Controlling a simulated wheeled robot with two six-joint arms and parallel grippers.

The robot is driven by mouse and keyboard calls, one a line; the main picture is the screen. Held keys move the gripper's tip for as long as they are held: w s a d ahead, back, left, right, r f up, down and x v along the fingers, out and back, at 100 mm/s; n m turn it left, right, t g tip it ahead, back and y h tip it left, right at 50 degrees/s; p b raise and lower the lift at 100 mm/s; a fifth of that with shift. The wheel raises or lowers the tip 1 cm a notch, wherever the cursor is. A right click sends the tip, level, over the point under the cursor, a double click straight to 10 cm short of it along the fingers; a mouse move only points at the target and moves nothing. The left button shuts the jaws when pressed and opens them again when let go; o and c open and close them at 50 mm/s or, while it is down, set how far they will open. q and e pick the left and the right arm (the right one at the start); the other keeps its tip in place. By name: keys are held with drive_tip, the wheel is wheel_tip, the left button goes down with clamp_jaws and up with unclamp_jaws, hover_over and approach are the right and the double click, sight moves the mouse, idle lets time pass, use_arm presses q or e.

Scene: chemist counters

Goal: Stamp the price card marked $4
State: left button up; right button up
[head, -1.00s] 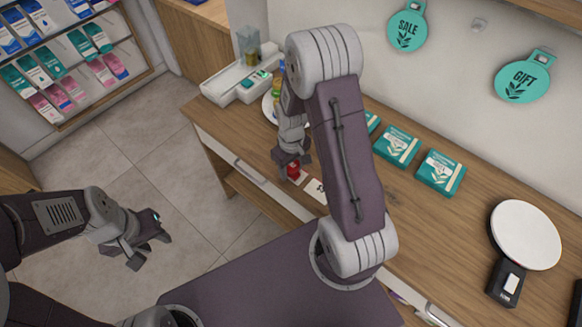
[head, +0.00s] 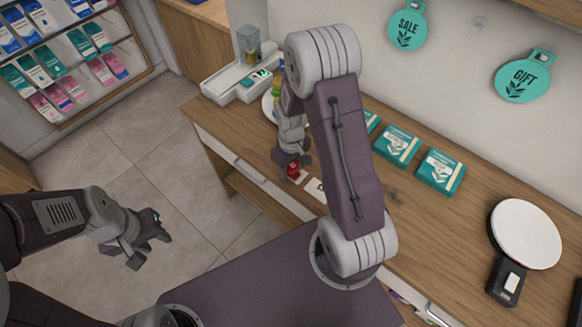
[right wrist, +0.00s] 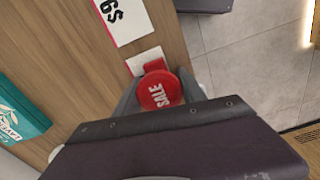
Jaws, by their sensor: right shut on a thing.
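My right gripper (head: 292,161) is shut on a red stamp (right wrist: 160,91) with SALE on its round top. The stamp's red body also shows in the head view (head: 294,170), near the counter's front edge. A white card (right wrist: 146,61) lies partly under or just behind the stamp in the right wrist view; its marking is hidden. Another white card (right wrist: 123,19) with a pink edge lies further up, with only part of its price in view. I cannot tell which card is marked $4, or whether the stamp touches a card. My left gripper (head: 150,244) is open and empty over the floor.
The wooden counter (head: 420,225) holds teal boxes (head: 397,146), a white tray (head: 225,80) and a round white-topped device (head: 526,234). A teal box (right wrist: 18,113) lies left in the right wrist view. SALE and GIFT signs hang on the wall. My right arm hides part of the counter.

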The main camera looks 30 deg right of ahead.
idle(0.5)
wheel_tip(320, 180, up, 7)
drive_tip(key=p, duration=0.6)
drive_tip(key=shift+p, duration=0.4)
